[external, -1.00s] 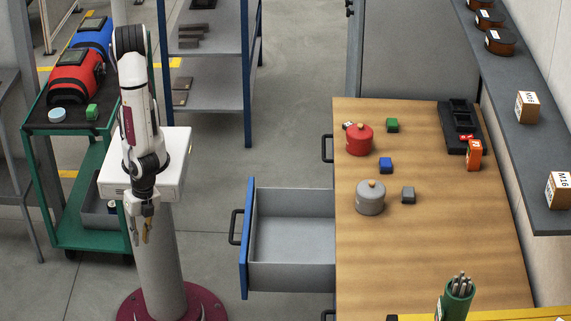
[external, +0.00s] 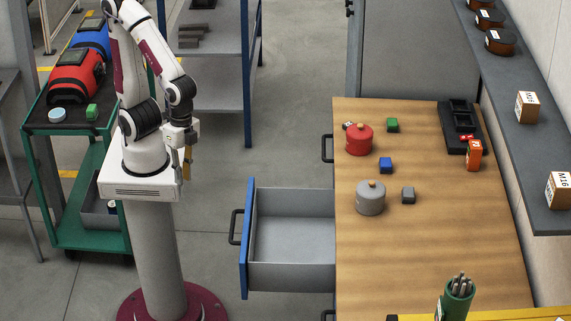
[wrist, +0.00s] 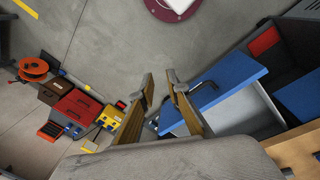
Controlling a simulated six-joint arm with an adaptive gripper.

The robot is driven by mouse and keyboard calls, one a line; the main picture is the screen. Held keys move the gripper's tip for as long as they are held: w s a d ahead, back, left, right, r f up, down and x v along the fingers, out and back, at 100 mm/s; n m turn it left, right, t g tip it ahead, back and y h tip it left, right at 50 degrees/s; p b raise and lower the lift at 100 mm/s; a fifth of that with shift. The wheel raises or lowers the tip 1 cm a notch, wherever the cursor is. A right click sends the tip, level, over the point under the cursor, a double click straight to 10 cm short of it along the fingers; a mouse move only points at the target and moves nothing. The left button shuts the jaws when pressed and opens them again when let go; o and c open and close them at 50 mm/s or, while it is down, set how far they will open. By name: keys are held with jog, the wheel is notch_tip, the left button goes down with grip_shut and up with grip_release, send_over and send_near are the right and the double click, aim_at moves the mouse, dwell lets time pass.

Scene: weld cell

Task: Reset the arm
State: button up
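My gripper (external: 186,162) hangs pointing down beside my base pedestal, left of the open drawer, clear of the workbench. In the wrist view my gripper (wrist: 160,85) shows its two fingers apart with nothing between them. Through and beyond them I see the floor and the blue drawer front (wrist: 222,85).
The open drawer (external: 290,225) is empty and juts left from the wooden workbench (external: 430,240). On the bench are a red canister (external: 359,140), a grey canister (external: 370,198) and small blocks. A green cart (external: 65,190) stands left, a blue shelf rack (external: 246,80) behind.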

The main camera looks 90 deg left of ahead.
jog(key=w+a+r+n+t, duration=0.3)
jog(key=a+r, duration=0.3)
jog(key=a, duration=0.3)
jog(key=w+a+r+n+t+y, duration=0.1)
jog(key=w+a+r+n+t, duration=0.2)
jog(key=a+r, duration=0.3)
jog(key=shift+a+r+n, duration=0.2)
jog(key=shift+a+n, duration=0.4)
jog(key=shift+a, duration=1.2)
